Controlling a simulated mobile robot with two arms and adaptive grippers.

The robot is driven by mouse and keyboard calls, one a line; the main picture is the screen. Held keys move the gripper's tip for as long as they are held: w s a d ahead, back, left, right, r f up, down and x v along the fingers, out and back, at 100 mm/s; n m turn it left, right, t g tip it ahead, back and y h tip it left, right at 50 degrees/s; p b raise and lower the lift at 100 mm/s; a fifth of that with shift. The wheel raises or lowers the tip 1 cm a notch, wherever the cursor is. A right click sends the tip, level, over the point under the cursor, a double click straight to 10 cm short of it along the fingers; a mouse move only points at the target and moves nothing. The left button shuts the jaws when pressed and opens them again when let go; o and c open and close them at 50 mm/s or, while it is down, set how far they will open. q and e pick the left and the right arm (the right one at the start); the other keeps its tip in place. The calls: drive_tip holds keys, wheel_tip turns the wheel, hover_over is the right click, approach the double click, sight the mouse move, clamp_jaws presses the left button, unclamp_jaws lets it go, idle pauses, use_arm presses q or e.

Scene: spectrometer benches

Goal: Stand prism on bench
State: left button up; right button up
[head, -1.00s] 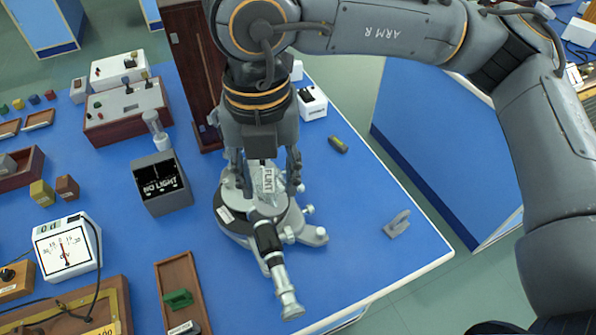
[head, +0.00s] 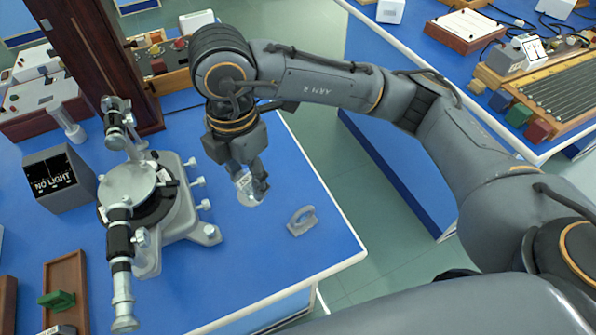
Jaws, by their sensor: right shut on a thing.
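My right gripper (head: 251,193) comes down over the blue bench (head: 265,255), to the right of the spectrometer. It is shut on a small clear prism (head: 243,184) with a white label, partly hidden by the fingers. I cannot tell whether the prism touches the bench top. The spectrometer (head: 190,222), with its round table and telescope tube, stands at left. My left gripper is not in view.
Bare bench lies in front of the gripper.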

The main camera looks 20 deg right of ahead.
drive_tip(key=w+d+f+p, duration=0.1)
drive_tip(key=w+d+f, duration=0.1)
drive_tip(key=w+f, duration=0.1)
drive_tip(key=w+d+f+p, duration=0.1)
drive_tip(key=w+d+f, duration=0.2)
drive_tip(key=w, duration=0.1)
drive_tip(key=w+d+f, duration=0.3)
drive_tip(key=shift+w+f+p, duration=0.35)
drive_tip(key=shift+f+p, duration=0.05)
drive_tip(key=f, duration=0.1)
drive_tip(key=f+p, duration=0.1)
drive_tip(key=f, duration=0.1)
drive_tip(key=shift+w+d, duration=0.15)
drive_tip(key=shift+w, duration=0.05)
drive_tip(key=shift+f, duration=0.3)
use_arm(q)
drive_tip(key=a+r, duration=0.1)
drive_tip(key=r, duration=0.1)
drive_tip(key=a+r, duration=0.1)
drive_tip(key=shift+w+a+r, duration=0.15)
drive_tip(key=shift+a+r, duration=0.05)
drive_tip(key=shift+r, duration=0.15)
use_arm(e)
drive_tip(key=shift+f, duration=0.1)
drive_tip(key=shift+f, duration=0.15)
drive_tip(key=o, duration=1.2)
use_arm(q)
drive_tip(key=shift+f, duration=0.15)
